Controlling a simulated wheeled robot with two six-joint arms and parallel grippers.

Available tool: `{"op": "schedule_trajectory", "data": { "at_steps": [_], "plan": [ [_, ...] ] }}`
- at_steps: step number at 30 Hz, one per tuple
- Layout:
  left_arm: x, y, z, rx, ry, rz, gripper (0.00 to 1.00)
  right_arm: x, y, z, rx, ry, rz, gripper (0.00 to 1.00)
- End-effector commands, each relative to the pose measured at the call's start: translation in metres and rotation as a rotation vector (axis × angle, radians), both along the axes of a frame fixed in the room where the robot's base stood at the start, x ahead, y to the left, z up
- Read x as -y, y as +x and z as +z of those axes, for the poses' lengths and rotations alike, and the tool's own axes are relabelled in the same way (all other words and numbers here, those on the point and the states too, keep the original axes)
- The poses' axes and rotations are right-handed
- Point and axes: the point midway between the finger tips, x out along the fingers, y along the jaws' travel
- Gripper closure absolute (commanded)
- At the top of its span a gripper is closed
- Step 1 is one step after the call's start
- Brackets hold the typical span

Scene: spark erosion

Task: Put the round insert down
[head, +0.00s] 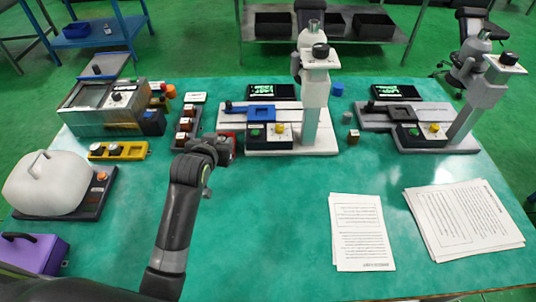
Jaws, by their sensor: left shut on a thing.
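My left arm comes in from the bottom left. Its gripper (226,148) is at the left side of the nearer white-based machine (320,105), low over the green table. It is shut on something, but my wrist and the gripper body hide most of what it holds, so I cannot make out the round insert. A dark grey rack (184,128) with several brown, pale-topped pieces is just left of the gripper. A yellow holder (120,152) with two small pieces is further left. My right gripper is not in view.
A second grey-based machine (470,120) stands at the right. A metal-topped box (105,105), a white covered thing (48,183) and a purple box (35,250) line the left. Papers (360,232) lie front right. The table's front middle is clear.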

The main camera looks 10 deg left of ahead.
Motion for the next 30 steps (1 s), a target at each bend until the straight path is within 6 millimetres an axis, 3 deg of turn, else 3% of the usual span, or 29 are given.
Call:
{"op": "schedule_trajectory", "data": {
  "at_steps": [6, 18, 30],
  "plan": [
    [0.0, -0.001, -0.042, -0.003, 0.0, 0.0, 1.0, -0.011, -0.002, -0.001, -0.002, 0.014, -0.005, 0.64],
    [0.0, -0.001, -0.089, -0.002, 0.0, -0.001, 1.0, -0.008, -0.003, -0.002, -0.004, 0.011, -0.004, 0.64],
    [0.0, 0.0, -0.097, 0.002, 0.0, -0.001, 1.0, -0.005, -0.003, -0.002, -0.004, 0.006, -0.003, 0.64]
  ]
}}
